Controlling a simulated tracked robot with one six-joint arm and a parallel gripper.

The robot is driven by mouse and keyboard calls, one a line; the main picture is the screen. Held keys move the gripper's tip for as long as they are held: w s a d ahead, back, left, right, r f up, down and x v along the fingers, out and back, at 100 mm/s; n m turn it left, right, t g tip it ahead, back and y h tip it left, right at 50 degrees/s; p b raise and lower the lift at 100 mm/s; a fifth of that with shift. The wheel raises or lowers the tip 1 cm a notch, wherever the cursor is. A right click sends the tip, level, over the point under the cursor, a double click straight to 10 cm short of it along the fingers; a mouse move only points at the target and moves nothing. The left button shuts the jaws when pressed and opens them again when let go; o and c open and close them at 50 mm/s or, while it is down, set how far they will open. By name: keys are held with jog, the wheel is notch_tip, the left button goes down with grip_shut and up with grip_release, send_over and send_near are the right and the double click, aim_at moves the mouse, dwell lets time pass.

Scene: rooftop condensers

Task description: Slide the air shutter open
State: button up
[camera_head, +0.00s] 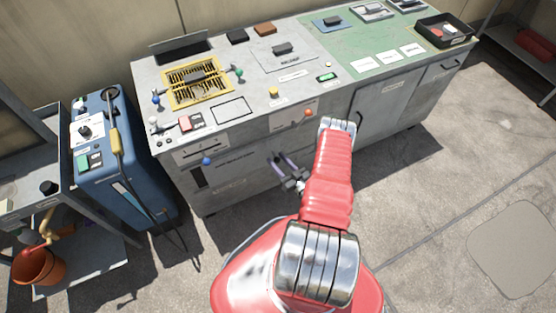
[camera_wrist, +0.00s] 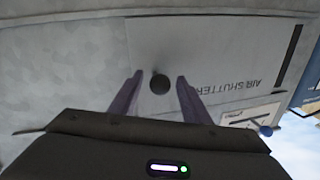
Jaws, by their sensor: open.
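The air shutter is a grey panel (camera_head: 236,174) on the front of the workbench; its upside-down "AIR SHUTTER" lettering shows on the panel in the wrist view (camera_wrist: 228,60). A dark round knob (camera_wrist: 160,84) stands on the panel. My gripper (camera_head: 280,160) is in front of the bench, its two purple fingers pointing at the panel. In the wrist view my gripper (camera_wrist: 160,79) is open, with one finger on each side of the knob and a visible gap at each side. A dark narrow strip shows at the panel's left end in the head view.
The grey workbench top (camera_head: 222,138) carries a yellow grille (camera_head: 197,82), switches and blocks. A blue knob (camera_head: 206,160) sits on the bench front above the panel. A blue cabinet (camera_head: 108,165) stands close at the left. The floor at right is clear.

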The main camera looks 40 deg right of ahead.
jog(key=shift+w, duration=0.3)
jog(key=shift+c, duration=0.4)
grip_shut()
jog(key=shift+s+d, duration=0.1)
jog(key=shift+d, duration=0.15)
jog(key=shift+a, duration=0.15)
